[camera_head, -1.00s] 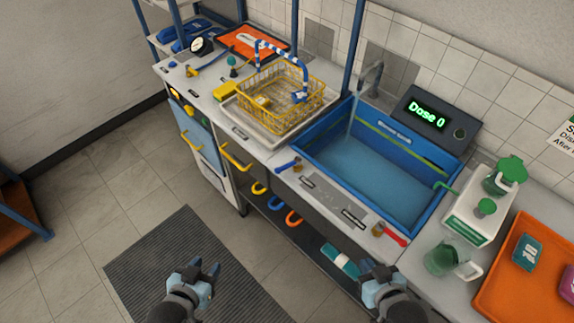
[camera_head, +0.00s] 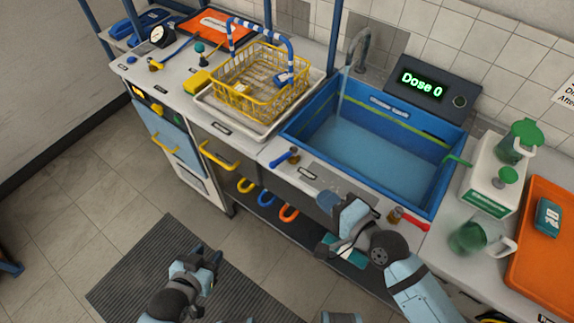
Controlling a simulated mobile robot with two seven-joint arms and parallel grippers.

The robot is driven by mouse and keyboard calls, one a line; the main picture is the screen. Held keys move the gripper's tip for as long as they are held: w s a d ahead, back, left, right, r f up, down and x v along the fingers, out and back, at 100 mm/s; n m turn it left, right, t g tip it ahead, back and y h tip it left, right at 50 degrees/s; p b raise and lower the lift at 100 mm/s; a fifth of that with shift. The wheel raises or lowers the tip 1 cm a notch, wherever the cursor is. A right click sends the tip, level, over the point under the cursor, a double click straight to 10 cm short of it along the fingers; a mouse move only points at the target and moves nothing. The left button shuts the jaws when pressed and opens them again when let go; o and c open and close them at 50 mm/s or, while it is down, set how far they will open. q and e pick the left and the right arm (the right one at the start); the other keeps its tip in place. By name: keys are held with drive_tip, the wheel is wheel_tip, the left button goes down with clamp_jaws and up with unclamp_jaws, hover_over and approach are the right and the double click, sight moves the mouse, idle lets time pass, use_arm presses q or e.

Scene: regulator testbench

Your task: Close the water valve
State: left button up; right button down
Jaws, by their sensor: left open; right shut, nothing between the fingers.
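A grey tap (camera_head: 357,47) pours a stream of water into the blue sink (camera_head: 318,110). A small valve with a blue handle (camera_head: 281,159) sits on the counter by the sink's front left corner. Another with a brass body and red handle (camera_head: 411,221) sits by its front right corner. No label shows which is the water valve. My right gripper (camera_head: 328,199) is shut and empty at the counter's front, between the two valves and apart from both. My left gripper (camera_head: 211,256) is open and empty over the floor mat, away from the counter.
A yellow wire basket (camera_head: 262,88) stands in a tray left of the sink. A white dispenser (camera_head: 490,180) and green jug (camera_head: 468,238) stand to the right. Yellow drawer handles (camera_head: 217,156) stick out from the counter front.

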sight(281, 162)
drive_tip(key=shift+s+d, duration=0.1)
drive_tip(key=p+x, duration=0.1)
drive_tip(key=x, duration=1.3)
drive_tip(key=shift+f, duration=0.1)
